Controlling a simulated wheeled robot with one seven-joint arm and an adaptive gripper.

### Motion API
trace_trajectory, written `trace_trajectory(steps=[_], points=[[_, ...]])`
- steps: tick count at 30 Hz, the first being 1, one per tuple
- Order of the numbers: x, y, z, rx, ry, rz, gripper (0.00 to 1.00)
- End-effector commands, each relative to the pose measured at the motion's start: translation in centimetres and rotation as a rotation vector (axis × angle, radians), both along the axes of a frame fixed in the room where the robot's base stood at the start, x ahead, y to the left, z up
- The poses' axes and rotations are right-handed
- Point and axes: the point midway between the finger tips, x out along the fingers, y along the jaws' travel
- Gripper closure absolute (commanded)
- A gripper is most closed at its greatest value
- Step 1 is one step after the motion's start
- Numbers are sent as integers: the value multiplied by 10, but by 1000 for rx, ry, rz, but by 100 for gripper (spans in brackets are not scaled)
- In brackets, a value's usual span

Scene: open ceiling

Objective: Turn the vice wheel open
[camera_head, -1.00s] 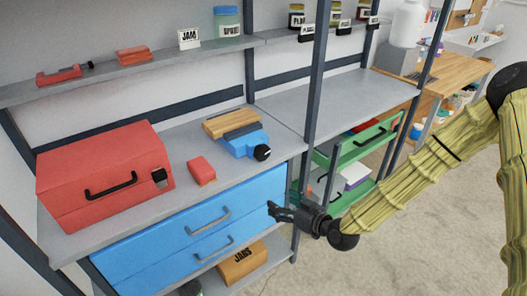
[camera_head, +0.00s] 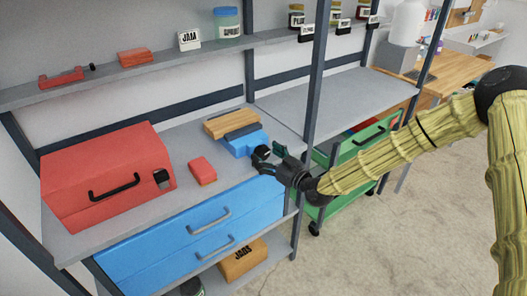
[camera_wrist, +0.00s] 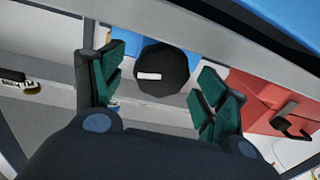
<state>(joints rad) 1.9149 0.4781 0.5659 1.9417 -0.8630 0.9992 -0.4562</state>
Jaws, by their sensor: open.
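The blue vice (camera_head: 243,146) with a wooden block on top stands on the grey workbench. Its black round wheel (camera_head: 262,152) faces the front of the bench. In the wrist view the wheel (camera_wrist: 160,72) shows a short white mark on its face. My gripper (camera_head: 268,160) is at the bench's front edge, right by the wheel, and partly overlaps it in the head view. In the wrist view my gripper (camera_wrist: 163,85) has its green-padded fingers apart, one on each side of the wheel. No contact is visible, and I cannot tell how deep the wheel sits between them.
A red toolbox (camera_head: 105,175) and a small red box (camera_head: 203,170) stand on the bench left of the vice. Blue drawers (camera_head: 190,235) are below. A dark shelf post (camera_head: 315,90) rises close to my arm. Open floor lies at the right.

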Motion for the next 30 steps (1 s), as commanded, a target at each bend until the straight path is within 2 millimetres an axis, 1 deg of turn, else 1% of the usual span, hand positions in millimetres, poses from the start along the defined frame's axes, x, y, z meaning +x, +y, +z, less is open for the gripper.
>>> trace_trajectory(steps=[3,6,17,18,23,24,25,30], points=[[9,7,0,-1,1,-1,26],[13,12,0,0,0,0,26],[15,13,0,1,1,-1,26],[15,13,0,1,1,-1,34],[15,13,0,1,1,-1,63],[15,13,-1,1,1,-1,70],[15,13,-1,1,1,-1,72],[15,13,-1,-6,-4,-1,72]])
